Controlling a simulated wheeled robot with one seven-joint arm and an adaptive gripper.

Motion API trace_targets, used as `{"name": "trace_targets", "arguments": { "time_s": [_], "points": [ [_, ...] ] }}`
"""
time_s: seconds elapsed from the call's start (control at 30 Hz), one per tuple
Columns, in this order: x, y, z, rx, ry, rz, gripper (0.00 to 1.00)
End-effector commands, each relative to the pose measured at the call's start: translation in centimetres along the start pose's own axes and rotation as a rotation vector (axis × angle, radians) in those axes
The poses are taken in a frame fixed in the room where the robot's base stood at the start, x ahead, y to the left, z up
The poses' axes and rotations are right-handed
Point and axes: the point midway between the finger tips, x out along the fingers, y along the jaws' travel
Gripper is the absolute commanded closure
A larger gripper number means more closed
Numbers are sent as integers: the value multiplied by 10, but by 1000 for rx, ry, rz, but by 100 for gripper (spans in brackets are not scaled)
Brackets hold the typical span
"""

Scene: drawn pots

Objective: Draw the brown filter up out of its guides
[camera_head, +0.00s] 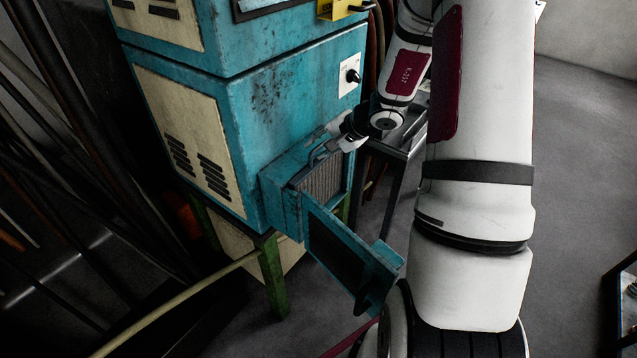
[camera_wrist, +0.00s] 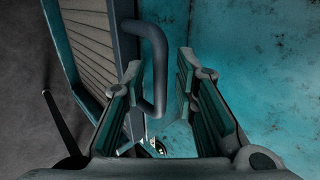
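The brown filter (camera_head: 325,180) sits in the teal housing (camera_head: 284,186) on the side of the cabinet, its pleated face showing. In the wrist view the filter (camera_wrist: 92,42) is at the upper left, with its grey frame and grey bar handle (camera_wrist: 158,62). My gripper (camera_head: 327,148) is at the top of the filter. In the wrist view my gripper (camera_wrist: 160,78) is open, with a finger on either side of the handle. The handle appears closer to the left finger; I cannot tell whether they touch. The guides are mostly hidden.
A teal door (camera_head: 345,247) hangs open below and in front of the housing. The teal cabinet (camera_head: 285,110) rises behind the filter. A dark metal stand (camera_head: 398,150) is at the right of the housing. Dark pipes fill the left side.

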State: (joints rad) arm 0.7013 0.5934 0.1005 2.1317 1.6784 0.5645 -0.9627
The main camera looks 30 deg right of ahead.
Motion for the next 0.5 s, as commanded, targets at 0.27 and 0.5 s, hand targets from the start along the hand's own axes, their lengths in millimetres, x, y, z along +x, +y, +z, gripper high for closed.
{"name": "trace_targets", "arguments": {
  "time_s": [0.27, 0.5],
  "points": [
    [-1, 0, 0, 0, 0, 0, 98],
    [-2, -1, 0, -1, 0, -1, 100]
  ]
}}
